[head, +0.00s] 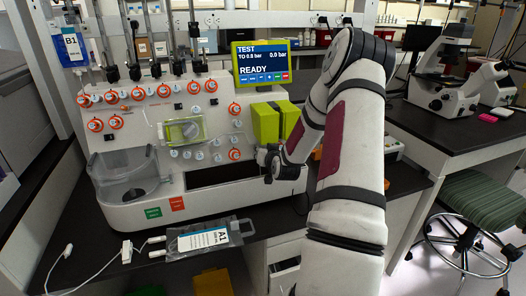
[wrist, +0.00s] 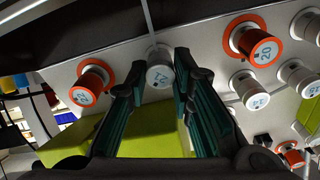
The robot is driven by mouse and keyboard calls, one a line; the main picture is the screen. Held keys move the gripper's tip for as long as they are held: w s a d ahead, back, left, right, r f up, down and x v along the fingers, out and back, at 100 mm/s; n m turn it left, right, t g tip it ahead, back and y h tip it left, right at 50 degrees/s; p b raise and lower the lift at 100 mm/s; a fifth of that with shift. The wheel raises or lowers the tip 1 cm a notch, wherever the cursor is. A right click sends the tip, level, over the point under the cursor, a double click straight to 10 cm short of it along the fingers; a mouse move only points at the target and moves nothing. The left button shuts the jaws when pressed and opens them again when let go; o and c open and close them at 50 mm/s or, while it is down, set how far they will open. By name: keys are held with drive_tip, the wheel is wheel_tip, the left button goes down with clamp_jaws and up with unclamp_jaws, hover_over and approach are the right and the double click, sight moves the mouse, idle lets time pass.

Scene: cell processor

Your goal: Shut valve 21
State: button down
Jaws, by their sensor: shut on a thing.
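Valve 21 is a white knob (wrist: 160,72) on the machine's white panel, with no orange ring visible around it. Its label looks upside down and is hard to read in the wrist view. My gripper (wrist: 160,88) has its two dark green fingers on either side of this knob, shut on it. In the head view my gripper (head: 270,162) is at the panel's lower right, below the lime-green box, and the valve is hidden there.
Orange-ringed valve 20 (wrist: 258,48) and another orange-ringed knob (wrist: 90,88) flank the held one. The cell processor (head: 160,125) has several more knobs and a screen (head: 262,62) reading READY. A bag labelled A1 (head: 205,240) lies at the table's front edge.

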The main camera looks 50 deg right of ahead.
drive_tip(key=shift+m, duration=0.6)
drive_tip(key=c, duration=1.4)
unclamp_jaws()
drive_tip(key=shift+s+a, duration=0.1)
drive_tip(key=v, duration=1.1)
drive_tip(key=shift+s+a, duration=0.2)
drive_tip(key=shift+s, duration=0.1)
drive_tip(key=shift+r, duration=0.2)
